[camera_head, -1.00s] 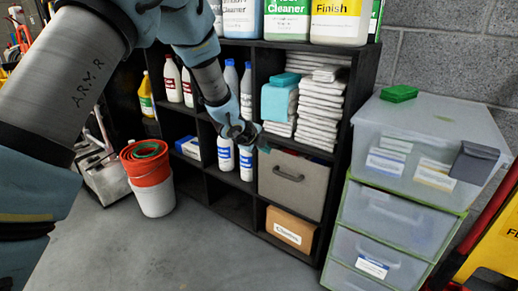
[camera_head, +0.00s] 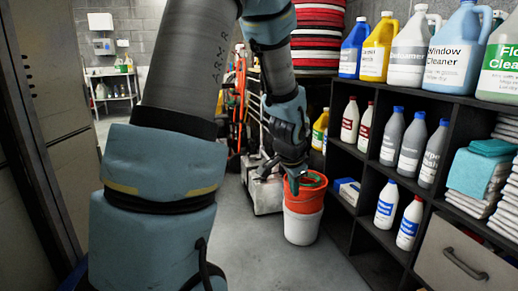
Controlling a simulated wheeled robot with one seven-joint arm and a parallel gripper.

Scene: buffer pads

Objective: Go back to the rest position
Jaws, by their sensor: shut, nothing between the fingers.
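My arm (camera_head: 180,70) reaches in from the left and bends down over the aisle. My gripper (camera_head: 294,178) hangs at the centre of the picture, pointing down, shut and empty. It shows in front of the orange bucket (camera_head: 304,201) and overlaps its rim in the picture; I cannot tell the gap between them. The fingertips are small and dark against the bucket.
The orange bucket sits in a white bucket (camera_head: 301,228) on the floor. A black shelf (camera_head: 376,232) with bottles, towels and a grey bin (camera_head: 463,258) stands at right. Tall metal panels (camera_head: 35,120) stand at left.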

